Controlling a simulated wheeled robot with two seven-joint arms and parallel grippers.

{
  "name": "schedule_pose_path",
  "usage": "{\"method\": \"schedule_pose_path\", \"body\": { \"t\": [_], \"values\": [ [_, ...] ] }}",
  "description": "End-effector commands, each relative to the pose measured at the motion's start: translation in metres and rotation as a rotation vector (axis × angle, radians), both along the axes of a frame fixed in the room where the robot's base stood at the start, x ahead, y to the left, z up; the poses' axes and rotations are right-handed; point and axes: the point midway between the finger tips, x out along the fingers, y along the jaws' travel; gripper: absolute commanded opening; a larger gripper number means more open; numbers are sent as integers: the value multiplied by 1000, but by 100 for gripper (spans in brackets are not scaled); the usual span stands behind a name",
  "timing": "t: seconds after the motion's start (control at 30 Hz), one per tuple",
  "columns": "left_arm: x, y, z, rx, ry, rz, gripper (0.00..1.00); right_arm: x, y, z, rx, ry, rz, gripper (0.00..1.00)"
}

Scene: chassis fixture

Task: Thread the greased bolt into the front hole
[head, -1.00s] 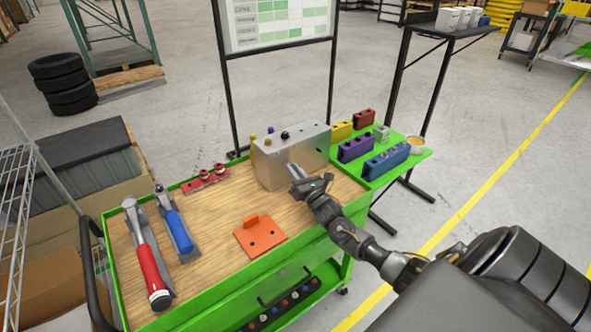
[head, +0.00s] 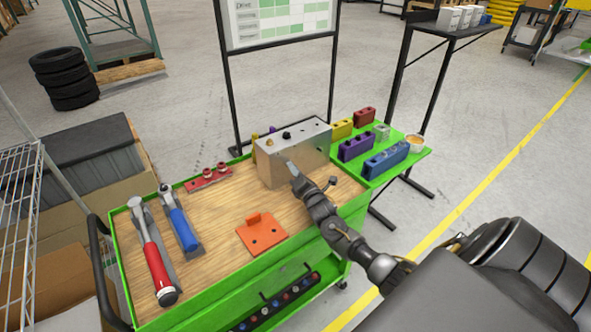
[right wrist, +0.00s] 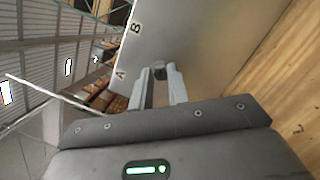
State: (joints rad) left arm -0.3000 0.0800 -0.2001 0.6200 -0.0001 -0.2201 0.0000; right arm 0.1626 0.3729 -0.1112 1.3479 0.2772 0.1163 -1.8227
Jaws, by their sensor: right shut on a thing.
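The chassis fixture, a grey metal block (head: 310,160), stands at the far end of the cart's wooden top. It also shows in the right wrist view (right wrist: 190,45), with the letters A and B near its edge. My right gripper (head: 291,165) is at the block's near face. In the right wrist view its fingers (right wrist: 160,72) are shut on a small dark grey piece (right wrist: 158,71), which seems to be the bolt. The piece is right by the block's face; I cannot tell whether it is in a hole. The front hole and any grease are hidden. My left gripper is out of view.
A dark knob (head: 287,135) sits on top of the block. Coloured bolt holders, such as the blue one (head: 386,160), stand on the green side shelf. An orange plate (head: 262,234), a red-handled tool (head: 156,265) and a blue-handled tool (head: 182,228) lie on the wood.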

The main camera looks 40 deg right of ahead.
Motion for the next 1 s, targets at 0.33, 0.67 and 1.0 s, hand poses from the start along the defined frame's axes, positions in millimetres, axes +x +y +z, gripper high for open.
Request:
{"method": "schedule_pose_path", "body": {
  "t": [0.33, 0.67, 1.0],
  "values": [
    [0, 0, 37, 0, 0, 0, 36, 4, -1, 15, 452, -24, -1, 0],
    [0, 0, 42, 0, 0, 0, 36, 5, -1, 9, 648, -29, 4, 0],
    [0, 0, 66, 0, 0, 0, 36, 6, -1, 17, 903, -35, 4, 0]
  ]
}}
